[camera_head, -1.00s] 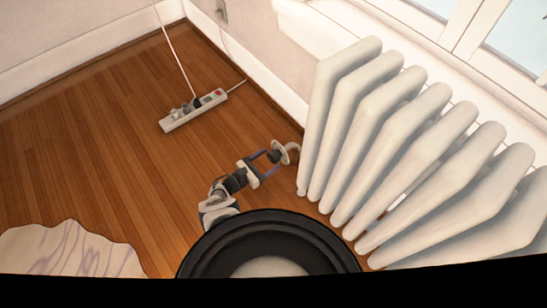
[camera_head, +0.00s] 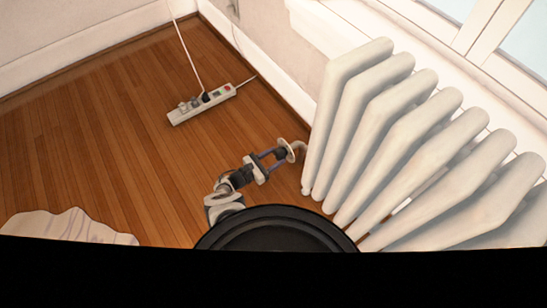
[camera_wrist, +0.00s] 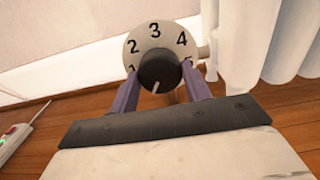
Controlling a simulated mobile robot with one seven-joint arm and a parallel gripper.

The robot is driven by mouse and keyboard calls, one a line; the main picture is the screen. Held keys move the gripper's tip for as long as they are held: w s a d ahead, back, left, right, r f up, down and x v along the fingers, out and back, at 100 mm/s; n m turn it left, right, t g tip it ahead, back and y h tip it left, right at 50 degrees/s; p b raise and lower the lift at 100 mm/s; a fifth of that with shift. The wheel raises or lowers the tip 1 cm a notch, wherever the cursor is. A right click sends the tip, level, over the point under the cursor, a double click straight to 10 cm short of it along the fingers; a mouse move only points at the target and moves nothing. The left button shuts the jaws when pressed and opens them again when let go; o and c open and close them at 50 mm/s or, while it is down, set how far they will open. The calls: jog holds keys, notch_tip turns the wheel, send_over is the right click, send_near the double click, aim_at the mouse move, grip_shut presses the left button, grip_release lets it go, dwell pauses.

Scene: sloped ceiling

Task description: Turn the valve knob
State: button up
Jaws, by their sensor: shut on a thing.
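The valve has a pale round dial (camera_wrist: 154,32) with dark numbers, 2, 3 and 4 being clearest in the wrist view. A black knob (camera_wrist: 160,70) with a light pointer line stands in front of it; the line points down. My gripper (camera_wrist: 160,88) has one finger on each side of the knob and is shut on it. In the head view the dial (camera_head: 291,151) sits at the lower left end of the radiator, with my gripper (camera_head: 279,156) reaching it from the left. The lowest dial numbers are partly hidden by the fingers and knob.
The white ribbed radiator (camera_head: 375,130) stands right of the valve under the window. A power strip (camera_head: 201,103) with plugs and cords lies on the wooden floor (camera_head: 110,130) at upper left. A pale rug (camera_head: 65,226) lies at lower left. Floor between is clear.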

jog(key=m, duration=0.9)
jog(key=shift+m, duration=0.4)
dwell(0.4)
jog(key=o, duration=1)
